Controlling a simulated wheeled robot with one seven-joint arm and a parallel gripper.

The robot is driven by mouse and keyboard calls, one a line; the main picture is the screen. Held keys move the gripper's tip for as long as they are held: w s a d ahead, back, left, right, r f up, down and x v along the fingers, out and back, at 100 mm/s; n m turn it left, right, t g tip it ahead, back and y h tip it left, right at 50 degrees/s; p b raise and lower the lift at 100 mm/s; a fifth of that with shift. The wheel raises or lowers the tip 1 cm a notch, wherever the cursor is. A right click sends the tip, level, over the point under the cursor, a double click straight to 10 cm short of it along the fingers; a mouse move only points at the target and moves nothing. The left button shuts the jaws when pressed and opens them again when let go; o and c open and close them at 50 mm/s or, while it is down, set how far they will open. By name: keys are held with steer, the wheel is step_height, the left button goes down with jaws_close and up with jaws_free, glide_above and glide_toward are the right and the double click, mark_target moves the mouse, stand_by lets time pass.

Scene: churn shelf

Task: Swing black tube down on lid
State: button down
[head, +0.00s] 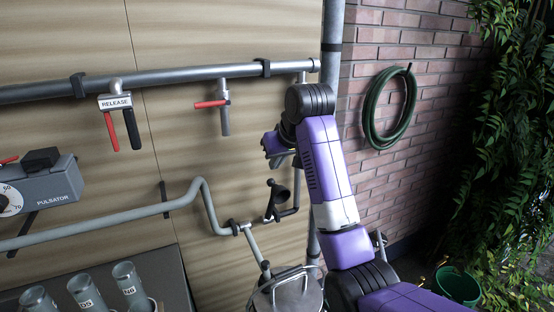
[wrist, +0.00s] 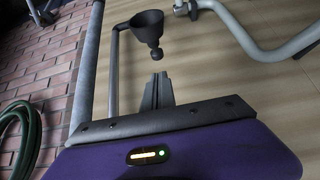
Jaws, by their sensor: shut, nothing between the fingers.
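A black tube piece (head: 272,201) with a cup-like end sits on the thin grey pipe, above the churn, in the head view. In the wrist view a black cup with a round knob (wrist: 148,25) shows just beyond my fingertips, apart from them. The silver lid (head: 284,292) of the churn, with a wire handle, is at the bottom of the head view, partly behind my arm. My gripper (head: 283,160) is above the black tube, partly hidden by my wrist; the wrist view shows its fingers (wrist: 157,78) together and empty.
A thick pipe (head: 190,77) with red-handled valves runs along the wall. A pulsator box (head: 45,188) and several grey cups (head: 85,292) stand at the left. A green hose (head: 372,115) hangs on the brick wall. A green bucket (head: 458,286) stands at the right.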

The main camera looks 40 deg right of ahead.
steer(key=shift+x, duration=3.15)
